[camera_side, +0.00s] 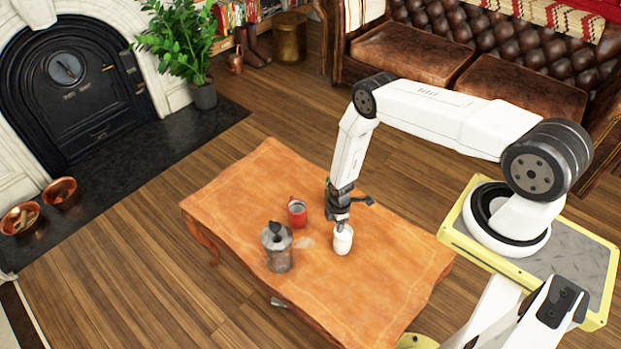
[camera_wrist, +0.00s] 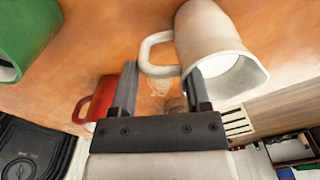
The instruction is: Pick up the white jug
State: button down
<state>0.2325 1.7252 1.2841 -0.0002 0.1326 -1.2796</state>
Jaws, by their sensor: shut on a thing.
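The white jug (camera_side: 342,242) is at the middle of the wooden table, just below my gripper (camera_side: 339,214) in the side view. In the wrist view the jug (camera_wrist: 215,45) is at the upper right, tilted in the picture, with its open mouth toward the lower right. Its looped handle (camera_wrist: 147,52) points left, by the fingers of my gripper (camera_wrist: 160,85). My gripper is shut on the jug at its handle side; the exact contact is hard to see. I cannot tell whether the jug's base touches the table.
A red mug (camera_side: 297,213) and a grey metal pot (camera_side: 278,250) stand left of the jug on the table (camera_side: 390,285). A green mug (camera_wrist: 22,35) shows at the wrist view's upper left. The table's right and near parts are clear.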

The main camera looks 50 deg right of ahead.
jog(key=shift+r, duration=0.15)
jog(key=shift+w+r, duration=0.1)
jog(key=shift+r, duration=0.6)
jog(key=s+a+r, duration=0.2)
jog(key=s+r, duration=0.9)
jog(key=s, duration=0.3)
jog(key=shift+a+r, duration=0.15)
jog(key=shift+a, duration=0.1)
jog(key=shift+r, duration=0.1)
